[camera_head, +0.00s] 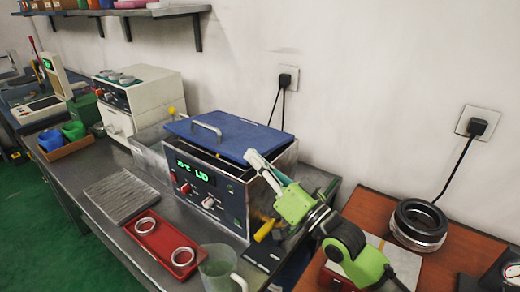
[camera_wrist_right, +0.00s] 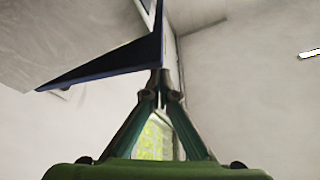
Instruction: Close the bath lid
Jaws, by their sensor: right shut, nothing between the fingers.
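The bath (camera_head: 205,180) is a metal box with dials and a green display that ends in "LID". Its blue lid (camera_head: 235,133), with a pale handle (camera_head: 207,128), lies over the top, slightly tilted. A dark gap shows under its front edge, so it is not flush. My right gripper (camera_head: 252,157) is shut and empty at the lid's right front corner, close to its edge; I cannot tell whether it touches. In the right wrist view the fingertips (camera_wrist_right: 163,78) are together just below the lid's dark blue edge (camera_wrist_right: 110,68). My left gripper is not in view.
A red tray (camera_head: 150,238) with metal rings and a clear jug (camera_head: 217,268) stand in front of the bath. A yellow-handled tool (camera_head: 265,230) lies beside it. A black-and-silver ring stack (camera_head: 419,225) sits on the wooden table at right. A wall shelf (camera_head: 125,12) hangs behind.

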